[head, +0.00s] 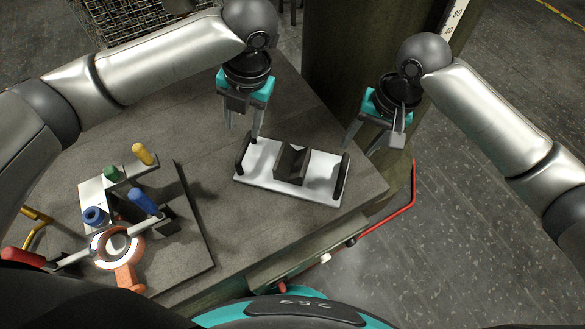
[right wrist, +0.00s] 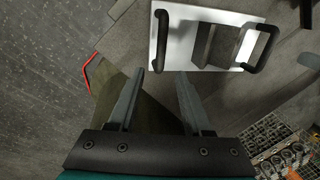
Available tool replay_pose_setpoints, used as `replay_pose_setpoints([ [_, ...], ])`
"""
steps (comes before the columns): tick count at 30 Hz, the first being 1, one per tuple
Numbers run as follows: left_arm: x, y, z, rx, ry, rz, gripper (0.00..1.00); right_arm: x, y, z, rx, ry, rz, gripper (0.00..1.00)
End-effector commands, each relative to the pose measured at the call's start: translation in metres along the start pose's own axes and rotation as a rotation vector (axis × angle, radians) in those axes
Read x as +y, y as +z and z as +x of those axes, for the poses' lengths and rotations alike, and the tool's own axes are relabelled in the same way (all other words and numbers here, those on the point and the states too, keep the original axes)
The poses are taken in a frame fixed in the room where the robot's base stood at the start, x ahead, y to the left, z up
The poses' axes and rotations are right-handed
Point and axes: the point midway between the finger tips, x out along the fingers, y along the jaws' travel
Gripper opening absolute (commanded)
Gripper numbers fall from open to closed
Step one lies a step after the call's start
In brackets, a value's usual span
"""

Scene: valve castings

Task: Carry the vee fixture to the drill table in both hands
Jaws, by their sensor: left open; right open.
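The vee fixture is a white plate (head: 262,171) with a dark vee block (head: 291,163) in its middle and a black bar handle at each end. It lies on the grey bench top. My left gripper (head: 243,127) is open and empty, just above and behind the left handle (head: 242,154). My right gripper (head: 363,144) is open and empty, above and to the right of the right handle (head: 342,178). In the right wrist view, one handle (right wrist: 160,40) shows just beyond the open fingers (right wrist: 161,76), apart from them. I cannot identify the drill table.
A thick dark column (head: 345,50) stands behind the bench. A red rail (head: 397,212) runs outside its right edge. A wire basket (head: 120,22) is at the back left.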

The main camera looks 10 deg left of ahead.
Motion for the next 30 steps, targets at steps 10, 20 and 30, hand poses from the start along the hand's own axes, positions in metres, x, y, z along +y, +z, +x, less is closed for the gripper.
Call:
replay_pose_setpoints([
  [10, 0.000, 0.000, 0.000, 0.000, 0.000, 0.000, 0.50, 0.000, 0.000, -0.035, 0.000, 0.000, -0.001, 0.50],
  [20, 0.000, 0.000, 0.000, 0.000, 0.000, 0.000, 0.50, 0.000, 0.000, -0.035, 0.000, 0.000, 0.000, 0.50],
  [30, 0.000, 0.000, 0.001, 0.001, 0.000, 0.000, 0.50, 0.000, 0.000, -0.034, -0.001, 0.000, -0.001, 0.50],
])
